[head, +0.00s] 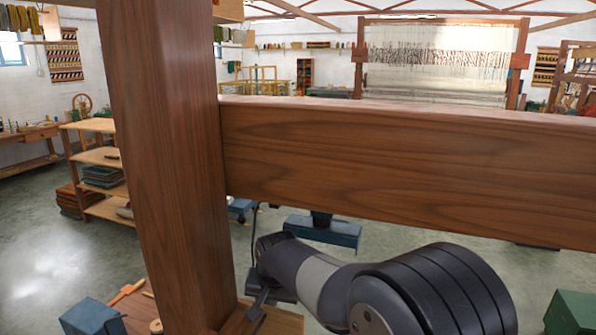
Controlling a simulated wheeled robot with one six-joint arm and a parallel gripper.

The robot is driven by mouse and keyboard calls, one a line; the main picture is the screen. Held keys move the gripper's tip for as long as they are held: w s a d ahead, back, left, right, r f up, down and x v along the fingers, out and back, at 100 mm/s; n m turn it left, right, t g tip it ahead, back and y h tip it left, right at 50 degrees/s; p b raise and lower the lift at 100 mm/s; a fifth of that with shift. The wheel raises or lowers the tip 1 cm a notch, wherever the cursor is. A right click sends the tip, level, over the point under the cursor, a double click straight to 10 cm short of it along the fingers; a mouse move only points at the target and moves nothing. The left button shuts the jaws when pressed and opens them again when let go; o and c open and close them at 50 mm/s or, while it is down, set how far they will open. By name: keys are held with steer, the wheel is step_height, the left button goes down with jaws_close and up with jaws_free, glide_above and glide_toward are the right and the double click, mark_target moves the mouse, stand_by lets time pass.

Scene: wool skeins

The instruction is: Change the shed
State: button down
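A thick brown wooden post (165,150) stands close in front of the camera, left of centre. A wide wooden beam (400,165) runs from it to the right edge; together they look like part of a loom frame. My gripper (262,300) is low in the head view, just right of the post, at the end of my dark grey arm. It is small and dark, and the post may hide part of it. I cannot tell whether its fingers are open or hold anything. No shed lever or treadle can be made out for sure.
A wooden board (280,321) lies below my gripper. A blue block (92,318) and small wooden pieces (126,292) are at bottom left, a green block (571,313) at bottom right. Behind are a blue box (325,231), wooden shelves (97,158) and a large loom (440,85).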

steer(key=a+b+v, duration=0.1)
steer(key=b+v, duration=0.1)
steer(key=v, duration=0.8)
steer(key=d+p+x, duration=0.1)
steer(key=p+x, duration=0.1)
steer(key=x, duration=0.8)
steer(key=s+d+t+y+b, duration=0.1)
steer(key=s+d+y+b, duration=0.2)
steer(key=d+b, duration=0.6)
steer(key=v, duration=0.8)
steer(key=shift+d+r+m, duration=0.15)
steer(key=shift+d+m, duration=0.15)
steer(key=shift+d, duration=0.2)
steer(key=shift+s, duration=0.15)
